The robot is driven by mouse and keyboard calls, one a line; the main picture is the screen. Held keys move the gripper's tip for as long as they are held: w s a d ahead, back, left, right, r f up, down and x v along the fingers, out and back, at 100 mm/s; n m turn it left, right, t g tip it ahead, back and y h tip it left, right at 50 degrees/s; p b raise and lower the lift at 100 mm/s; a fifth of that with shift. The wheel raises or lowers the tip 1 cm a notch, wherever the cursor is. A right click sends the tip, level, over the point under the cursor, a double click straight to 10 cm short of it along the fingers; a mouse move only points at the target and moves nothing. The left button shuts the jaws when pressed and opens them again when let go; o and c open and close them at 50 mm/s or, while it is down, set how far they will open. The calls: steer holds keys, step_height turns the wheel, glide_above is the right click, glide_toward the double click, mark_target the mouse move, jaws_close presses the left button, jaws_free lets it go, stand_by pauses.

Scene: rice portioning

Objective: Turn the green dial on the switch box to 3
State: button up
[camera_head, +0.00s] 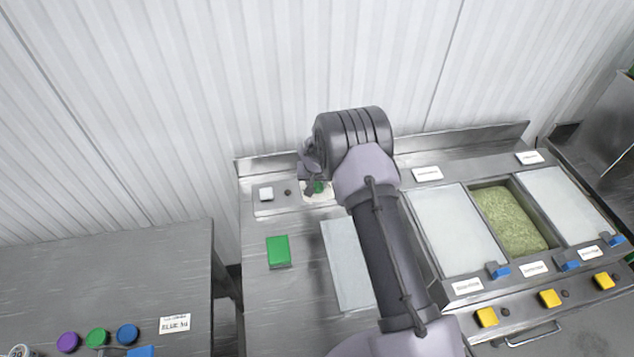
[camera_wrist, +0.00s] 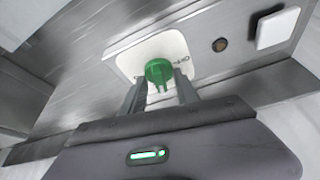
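The green dial (camera_wrist: 158,71) sits on a white plate (camera_wrist: 124,63) on the metal switch panel. It also shows small in the head view (camera_head: 318,187), partly covered by my gripper (camera_head: 310,178). In the wrist view my gripper (camera_wrist: 160,84) has its two fingers apart, one on each side of the dial's lower part. The dial's ridge points down between them, with what looks like gaps on both sides. Small dark marks are on the plate right of the dial, too blurred to read. Most of the scale is hidden.
On the same panel are a white square button (camera_head: 266,194) and a small dark round knob (camera_head: 288,192). A green block (camera_head: 278,251) and a pale board (camera_head: 344,262) lie on the counter in front. The corrugated wall (camera_head: 200,90) rises close behind.

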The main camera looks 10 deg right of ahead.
steer(key=v, duration=1.7)
steer(key=shift+r, duration=0.2)
steer(key=shift+s+p, duration=0.1)
steer(key=shift+p, duration=0.2)
